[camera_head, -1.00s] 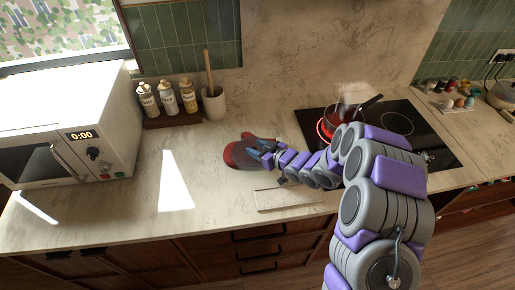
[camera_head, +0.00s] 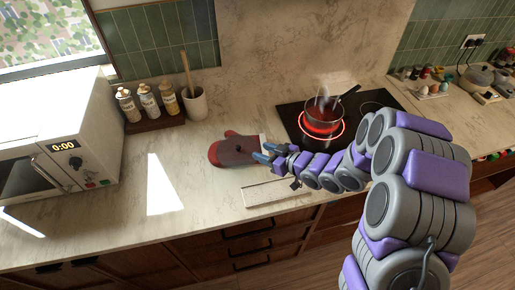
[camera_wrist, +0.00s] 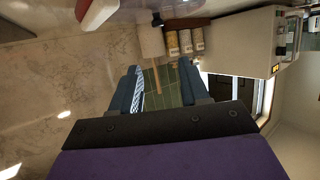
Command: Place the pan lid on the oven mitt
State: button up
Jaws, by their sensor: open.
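The red oven mitt (camera_head: 215,153) lies flat on the counter, left of the stove. A dark see-through disc with a small knob, which looks like the pan lid (camera_head: 236,155), rests on the mitt and covers most of it. My gripper (camera_head: 267,152) is just right of the lid, apart from its knob and with nothing held. In the wrist view my gripper (camera_wrist: 160,82) shows two spread blue fingers with an empty gap. A red edge, likely the mitt (camera_wrist: 97,12), shows at the top there.
A pan (camera_head: 324,112) stands on a glowing red burner of the black cooktop (camera_head: 292,114). A utensil crock (camera_head: 195,104) and several bottles (camera_head: 148,102) stand at the back. A microwave (camera_head: 60,140) is at the left. A pale flat board (camera_head: 270,194) lies near the front edge.

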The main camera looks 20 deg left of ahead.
jog(key=shift+s+d, duration=0.1)
jog(key=shift+d, duration=0.1)
